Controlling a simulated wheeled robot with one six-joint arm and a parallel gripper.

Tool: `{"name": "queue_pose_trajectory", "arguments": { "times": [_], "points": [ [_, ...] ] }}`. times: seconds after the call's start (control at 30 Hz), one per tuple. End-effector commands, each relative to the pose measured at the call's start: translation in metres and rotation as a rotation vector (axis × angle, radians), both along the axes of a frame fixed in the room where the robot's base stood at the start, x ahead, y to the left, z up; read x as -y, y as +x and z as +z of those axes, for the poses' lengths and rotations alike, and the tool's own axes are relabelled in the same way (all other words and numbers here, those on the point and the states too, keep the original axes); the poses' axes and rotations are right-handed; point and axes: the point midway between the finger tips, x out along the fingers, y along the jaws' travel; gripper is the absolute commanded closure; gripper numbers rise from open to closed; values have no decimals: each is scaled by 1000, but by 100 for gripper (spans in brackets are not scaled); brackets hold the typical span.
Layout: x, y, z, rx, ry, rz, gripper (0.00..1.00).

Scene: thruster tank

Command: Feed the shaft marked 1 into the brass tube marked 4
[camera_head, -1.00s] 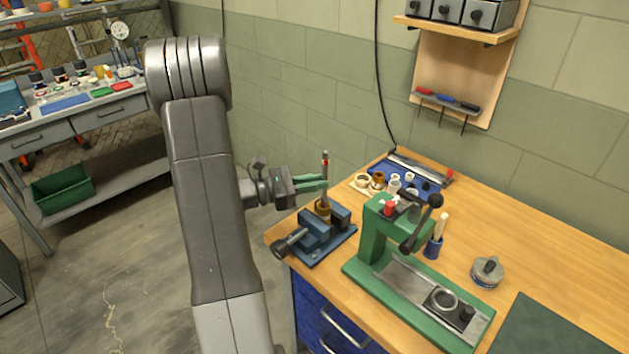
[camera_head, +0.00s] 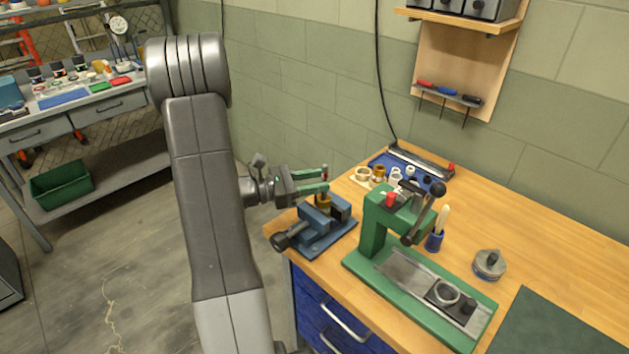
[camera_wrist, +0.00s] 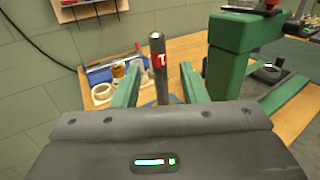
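The shaft marked 1 (camera_head: 325,174) is a dark grey rod with a red label. It stands upright in the brass tube (camera_head: 323,204), its upper end showing above. The tube is clamped upright in the blue vice (camera_head: 315,227); its mark cannot be read. My gripper (camera_head: 327,180) is level above the tube, with its green fingers on either side of the shaft. In the wrist view the shaft (camera_wrist: 158,70) stands between the fingers with a gap on each side, so the gripper is open. The shaft's lower part is hidden in the tube.
A green arbor press (camera_head: 373,235) stands close to the right of the vice. Behind are a blue tray (camera_head: 427,190) and several rings and bushings (camera_head: 378,174). A round grey part (camera_head: 489,264) and a dark green mat (camera_head: 550,325) lie farther right.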

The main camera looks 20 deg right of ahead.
Motion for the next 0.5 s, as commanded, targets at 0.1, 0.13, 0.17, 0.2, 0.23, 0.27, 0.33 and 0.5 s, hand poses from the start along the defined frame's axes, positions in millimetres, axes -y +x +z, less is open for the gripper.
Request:
{"name": "queue_pose_trajectory", "arguments": {
  "times": [0.1, 0.13, 0.17, 0.2, 0.23, 0.27, 0.33, 0.5],
  "points": [
    [-1, 0, -1, 0, 0, 1, 61],
    [-2, 1, -1, 0, 0, 1, 61],
    [-4, 1, -1, 0, 0, 2, 61],
    [-7, 2, -1, 0, 0, 3, 61],
    [-10, 2, -1, 0, 0, 3, 61],
    [-14, 3, -1, 0, 1, 3, 61],
    [-24, 4, -2, 0, 1, 5, 61],
    [-54, 8, -2, 2, 1, 6, 61]
  ]
}}
